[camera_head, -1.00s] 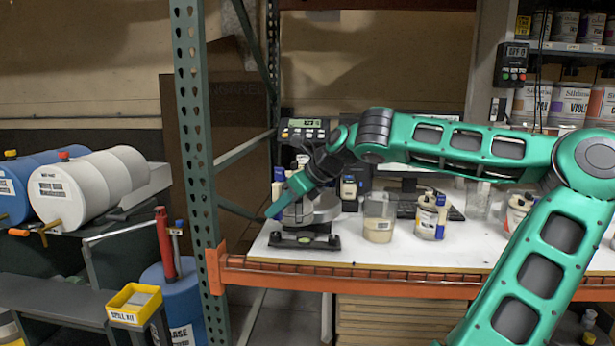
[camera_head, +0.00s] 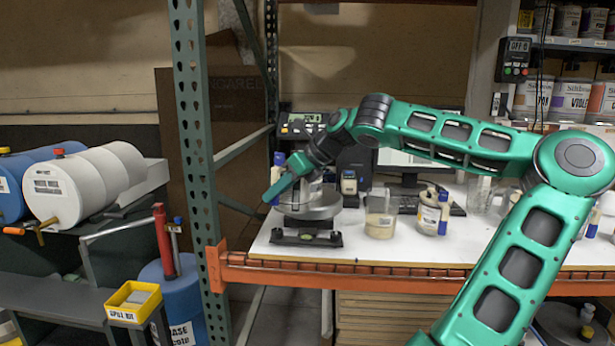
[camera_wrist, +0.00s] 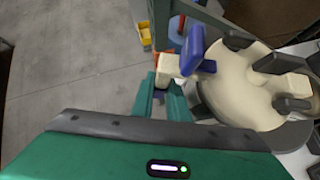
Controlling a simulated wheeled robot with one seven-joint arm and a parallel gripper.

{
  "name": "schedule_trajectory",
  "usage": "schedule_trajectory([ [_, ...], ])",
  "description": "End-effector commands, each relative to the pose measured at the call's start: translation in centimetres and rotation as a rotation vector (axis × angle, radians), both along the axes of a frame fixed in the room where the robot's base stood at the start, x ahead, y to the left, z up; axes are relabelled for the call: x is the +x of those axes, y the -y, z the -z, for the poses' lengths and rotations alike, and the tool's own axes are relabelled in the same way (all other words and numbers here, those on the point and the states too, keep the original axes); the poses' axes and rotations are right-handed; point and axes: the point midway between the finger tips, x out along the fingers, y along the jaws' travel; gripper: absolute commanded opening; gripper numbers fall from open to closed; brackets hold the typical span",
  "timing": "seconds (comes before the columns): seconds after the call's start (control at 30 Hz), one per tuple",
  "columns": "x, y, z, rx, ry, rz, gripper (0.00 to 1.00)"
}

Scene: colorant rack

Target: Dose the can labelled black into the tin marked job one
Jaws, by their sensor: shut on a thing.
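My gripper (camera_head: 270,194) is over the left end of the bench, beside the scale (camera_head: 308,208). In the wrist view my gripper (camera_wrist: 160,92) is shut on a cream block with a blue lever (camera_wrist: 193,48). This block sits at the edge of a round cream top (camera_wrist: 240,85) with dark clips around it, which looks like a can's lid. No label on it can be read. A can with a blue and cream fitting (camera_head: 430,215) stands upright to the right. I cannot make out the words black or job one on anything.
A clear cup with cream contents (camera_head: 380,222) stands right of the scale. A monitor (camera_head: 420,162) and dark keyboard are behind. A green rack post (camera_head: 195,150) rises left of the bench. Labelled cans (camera_head: 570,100) fill shelves at upper right. Drums (camera_head: 85,185) lie at left.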

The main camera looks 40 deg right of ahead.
Motion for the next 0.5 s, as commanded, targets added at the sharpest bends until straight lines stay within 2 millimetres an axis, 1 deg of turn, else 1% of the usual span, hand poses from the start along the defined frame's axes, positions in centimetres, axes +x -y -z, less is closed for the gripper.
schedule_trajectory([
  [0.03,0.2,0.1,-0.7,0.023,-0.001,-0.002,0.00],
  [0.33,0.7,0.6,-3.2,0.165,-0.049,-0.009,0.00],
  [0.5,0.9,1.3,-4.7,0.246,-0.077,-0.010,0.00],
])
